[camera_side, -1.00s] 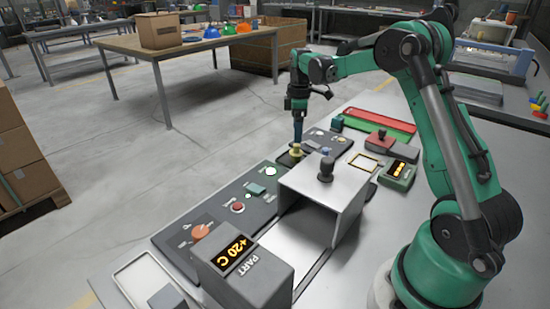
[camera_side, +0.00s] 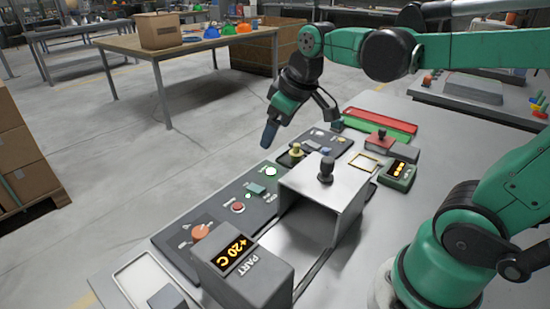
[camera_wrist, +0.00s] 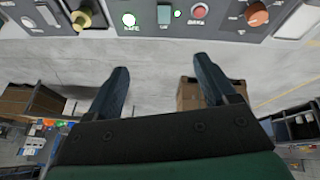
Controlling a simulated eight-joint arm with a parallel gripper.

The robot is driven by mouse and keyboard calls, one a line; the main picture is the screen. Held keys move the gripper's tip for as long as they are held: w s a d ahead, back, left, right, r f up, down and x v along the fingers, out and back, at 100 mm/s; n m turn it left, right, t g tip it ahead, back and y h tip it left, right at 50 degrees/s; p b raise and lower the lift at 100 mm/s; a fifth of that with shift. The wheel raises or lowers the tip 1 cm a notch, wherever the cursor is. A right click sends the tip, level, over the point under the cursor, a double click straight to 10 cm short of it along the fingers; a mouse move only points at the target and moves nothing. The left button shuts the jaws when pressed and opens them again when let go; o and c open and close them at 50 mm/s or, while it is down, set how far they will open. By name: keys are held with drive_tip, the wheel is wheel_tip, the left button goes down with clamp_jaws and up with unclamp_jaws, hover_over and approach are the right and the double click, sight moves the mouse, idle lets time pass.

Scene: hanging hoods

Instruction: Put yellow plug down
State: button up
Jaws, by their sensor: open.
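The yellow plug (camera_side: 296,150) stands on the dark panel behind the grey hood. It also shows at the top left of the wrist view (camera_wrist: 84,17), sitting on the panel. My gripper (camera_side: 270,134) is raised in the air, left of the plug and apart from it. In the wrist view the two fingers (camera_wrist: 165,82) are spread with nothing between them, over the floor past the panel's edge.
The grey hood (camera_side: 312,200) with a black knob stands in the middle of the bench. A control panel (camera_side: 262,205) with a lit green button, a red button and an orange dial lies left of it. A +20 C display box (camera_side: 262,280) is in front. Red and green trays (camera_side: 380,122) lie behind.

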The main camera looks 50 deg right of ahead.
drive_tip(key=s+a+f+m+t, duration=0.2)
drive_tip(key=s+a+f, duration=0.1)
drive_tip(key=s+a, duration=0.1)
drive_tip(key=shift+s+a+f+y, duration=0.2)
drive_tip(key=shift+a+y, duration=0.05)
drive_tip(key=shift+y, duration=0.15)
